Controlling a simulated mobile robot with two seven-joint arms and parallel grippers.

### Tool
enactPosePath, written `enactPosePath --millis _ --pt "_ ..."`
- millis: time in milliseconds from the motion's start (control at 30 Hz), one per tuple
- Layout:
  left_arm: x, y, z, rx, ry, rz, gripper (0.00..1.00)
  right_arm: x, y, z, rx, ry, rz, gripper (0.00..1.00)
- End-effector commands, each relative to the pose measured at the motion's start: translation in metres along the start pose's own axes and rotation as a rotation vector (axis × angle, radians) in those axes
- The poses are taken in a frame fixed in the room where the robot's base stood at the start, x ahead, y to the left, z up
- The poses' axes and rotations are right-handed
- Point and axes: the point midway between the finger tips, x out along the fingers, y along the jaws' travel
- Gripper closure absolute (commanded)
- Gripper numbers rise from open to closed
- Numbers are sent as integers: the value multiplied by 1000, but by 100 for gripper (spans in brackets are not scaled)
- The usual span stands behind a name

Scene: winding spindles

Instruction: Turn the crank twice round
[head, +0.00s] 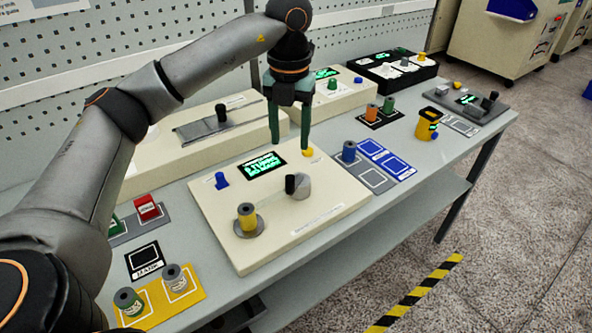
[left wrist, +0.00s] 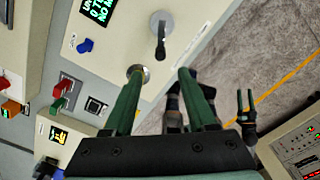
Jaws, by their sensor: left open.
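The crank stands on the front of a cream winding machine (head: 330,200). It has a grey round hub (head: 302,187) and an upright black handle (head: 290,184). A yellow spool (head: 247,217) sits on the machine's spindle to the left. My left gripper (head: 290,147) points down above the back of the machine, open and empty, its green fingers apart from the crank. In the left wrist view the crank (left wrist: 160,32) lies beyond the fingertips of my left gripper (left wrist: 161,72). One finger partly covers the spindle there. My right gripper (left wrist: 245,98) shows small in that view, its prongs apart and empty.
The machine also carries a lit display (head: 262,165), a blue knob (head: 221,180) and a yellow button (head: 308,153). A blue spool (head: 348,152) stands right of it by blue pads. A yellow tray (head: 195,288) with two spools is at front left. Pegboard backs the table.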

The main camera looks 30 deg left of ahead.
Motion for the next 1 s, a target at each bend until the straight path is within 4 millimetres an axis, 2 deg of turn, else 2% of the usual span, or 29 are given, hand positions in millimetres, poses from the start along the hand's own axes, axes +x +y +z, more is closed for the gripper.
enactPosePath --millis 67,300,500,700,1000 --pt "14 1 -1 0 4 2 43 -2 -1 5 2 -11 -1 43" --pt "64 0 -2 2 6 0 43 -6 -1 2 2 -13 -1 43" --pt "96 -1 -1 3 4 -2 43 -8 -1 -3 1 -9 -1 43" --pt "111 -1 -1 3 2 -3 43 -8 -1 -5 1 -7 -1 43" --pt "113 -1 0 3 1 -4 44 -8 -1 -5 1 -6 -1 43"
